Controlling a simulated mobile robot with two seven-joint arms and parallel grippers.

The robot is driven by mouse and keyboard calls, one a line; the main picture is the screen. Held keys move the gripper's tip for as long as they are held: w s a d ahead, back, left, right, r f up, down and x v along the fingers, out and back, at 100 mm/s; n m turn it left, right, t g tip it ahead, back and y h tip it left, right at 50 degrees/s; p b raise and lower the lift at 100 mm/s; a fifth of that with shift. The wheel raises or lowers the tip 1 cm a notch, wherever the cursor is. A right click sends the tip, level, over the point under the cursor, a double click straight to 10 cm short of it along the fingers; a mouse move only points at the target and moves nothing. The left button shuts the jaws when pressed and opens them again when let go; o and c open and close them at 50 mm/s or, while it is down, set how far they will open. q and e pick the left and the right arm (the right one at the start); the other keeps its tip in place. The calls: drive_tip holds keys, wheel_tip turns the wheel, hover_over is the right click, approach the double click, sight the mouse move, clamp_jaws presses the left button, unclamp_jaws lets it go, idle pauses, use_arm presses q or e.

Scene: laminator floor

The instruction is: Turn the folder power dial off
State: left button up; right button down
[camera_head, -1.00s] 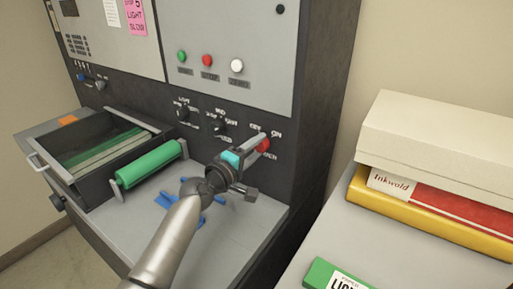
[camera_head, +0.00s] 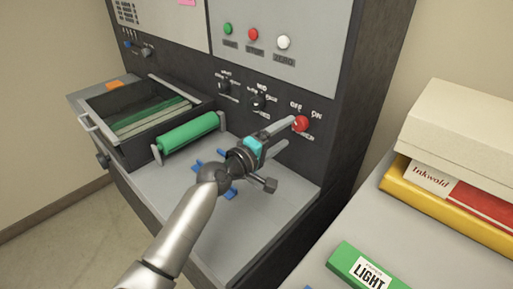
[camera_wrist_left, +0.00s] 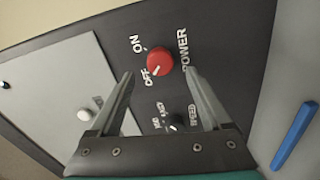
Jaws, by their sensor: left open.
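The red power dial (camera_head: 301,123) is on the dark front panel of the machine, under the OFF and ON labels. It also shows in the left wrist view (camera_wrist_left: 159,61), between the words OFF, ON and POWER. A small pale mark shows on its OFF side, but I cannot tell the setting for sure. My left gripper (camera_head: 288,133) is open in front of the panel, one fingertip close to the dial's left side. In the left wrist view its fingers (camera_wrist_left: 159,73) are spread, with the dial ahead between their tips. Contact cannot be told. My right gripper is not in view.
Black speed dial (camera_wrist_left: 176,122) and another black knob (camera_head: 224,86) sit left of the power dial. Green, red and white buttons (camera_head: 253,34) are above. A green roller (camera_head: 189,132) and open tray (camera_head: 88,122) are left. Boxes (camera_head: 455,130) stand on the right surface.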

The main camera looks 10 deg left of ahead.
use_arm(q)
drive_tip(key=v, duration=1)
